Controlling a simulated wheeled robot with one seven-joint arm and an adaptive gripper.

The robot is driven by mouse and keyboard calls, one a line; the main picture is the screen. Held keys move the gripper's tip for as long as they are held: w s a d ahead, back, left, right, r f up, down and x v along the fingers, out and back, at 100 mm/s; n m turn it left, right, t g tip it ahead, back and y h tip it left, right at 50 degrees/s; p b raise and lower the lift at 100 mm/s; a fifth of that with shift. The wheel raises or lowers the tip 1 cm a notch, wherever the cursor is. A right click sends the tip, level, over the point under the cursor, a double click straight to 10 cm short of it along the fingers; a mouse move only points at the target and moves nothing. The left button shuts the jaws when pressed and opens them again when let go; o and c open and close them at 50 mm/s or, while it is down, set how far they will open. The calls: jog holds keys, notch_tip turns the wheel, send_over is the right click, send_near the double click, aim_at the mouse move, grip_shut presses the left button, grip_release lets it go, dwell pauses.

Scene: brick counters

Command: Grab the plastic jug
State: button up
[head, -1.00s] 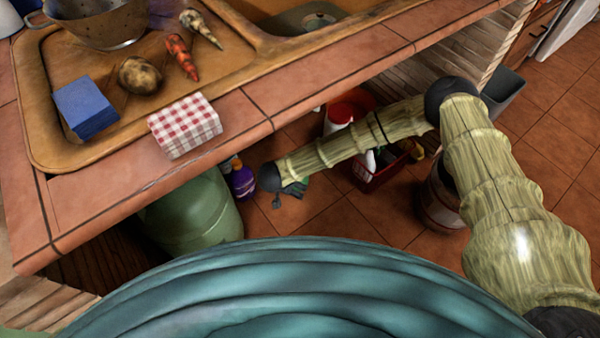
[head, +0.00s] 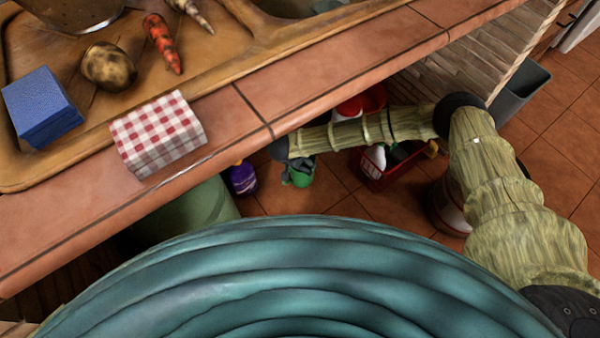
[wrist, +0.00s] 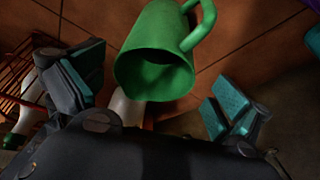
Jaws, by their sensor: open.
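The plastic jug is a green open-mouthed jug (wrist: 155,70) with a side handle, seen in the wrist view. Its mouth faces the camera and its handle points to the upper right. My gripper (wrist: 155,92) is open, its teal-padded fingers apart to the left and right, with the jug ahead between them. No finger visibly touches the jug. In the head view, a small part of the green jug (head: 302,175) shows beside my dark gripper (head: 291,172), below the counter edge. The gripper hides most of the jug there.
A purple bottle (head: 242,179) and a green rounded container (head: 200,207) stand left under the counter. A red basket (head: 378,180) with bottles is to the right, also in the wrist view (wrist: 12,85). The tiled counter edge (head: 325,87) overhangs close to my arm.

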jog(key=b+x, duration=0.1)
jog(key=x, duration=0.3)
jog(key=shift+d+f+b, duration=0.15)
jog(key=shift+d+b, duration=0.1)
jog(key=shift+b, duration=0.1)
jog(key=c, duration=1.9)
jog(key=shift+c, duration=0.2)
